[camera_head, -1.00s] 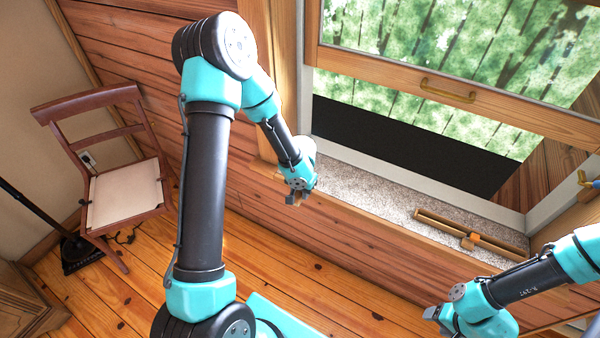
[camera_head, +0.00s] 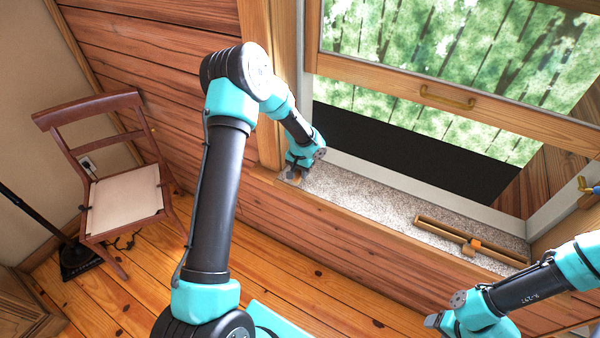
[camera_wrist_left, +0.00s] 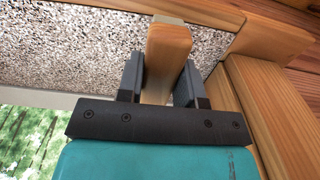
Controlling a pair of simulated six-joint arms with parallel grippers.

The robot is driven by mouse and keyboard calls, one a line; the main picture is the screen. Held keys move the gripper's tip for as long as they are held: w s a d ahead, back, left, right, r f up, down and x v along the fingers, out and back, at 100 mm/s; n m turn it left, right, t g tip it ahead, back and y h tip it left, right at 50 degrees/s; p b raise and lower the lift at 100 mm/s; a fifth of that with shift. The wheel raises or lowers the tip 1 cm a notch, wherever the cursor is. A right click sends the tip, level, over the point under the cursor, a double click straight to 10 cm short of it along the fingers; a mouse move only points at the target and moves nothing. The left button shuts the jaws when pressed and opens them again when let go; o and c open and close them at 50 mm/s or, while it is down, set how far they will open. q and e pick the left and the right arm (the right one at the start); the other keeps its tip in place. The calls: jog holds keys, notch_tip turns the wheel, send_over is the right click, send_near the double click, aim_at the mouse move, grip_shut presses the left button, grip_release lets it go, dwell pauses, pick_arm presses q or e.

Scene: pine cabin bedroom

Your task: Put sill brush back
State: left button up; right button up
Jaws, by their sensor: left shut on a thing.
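My left gripper (camera_head: 293,179) is at the left end of the speckled window sill (camera_head: 345,190). In the left wrist view its two dark fingers (camera_wrist_left: 163,80) are shut on a plain wooden piece (camera_wrist_left: 168,45), which looks like the sill brush.
The raised window sash (camera_head: 450,92) is above. A chair (camera_head: 125,198) stands at the left. The sill's middle is clear.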

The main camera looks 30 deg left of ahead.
aim_at(300, 172)
pick_arm(q)
jog(key=shift+w+a+f, duration=0.1)
jog(key=shift+w+a, duration=0.5)
jog(key=shift+w, duration=0.35)
jog(key=shift+w, duration=0.15)
jog(key=shift+w+a+f, duration=0.15)
jog(key=shift+w+a, duration=0.05)
jog(key=shift+f, duration=1.65)
jog(key=shift+f, duration=0.15)
jog(key=o, duration=0.9)
jog(key=shift+o, duration=0.2)
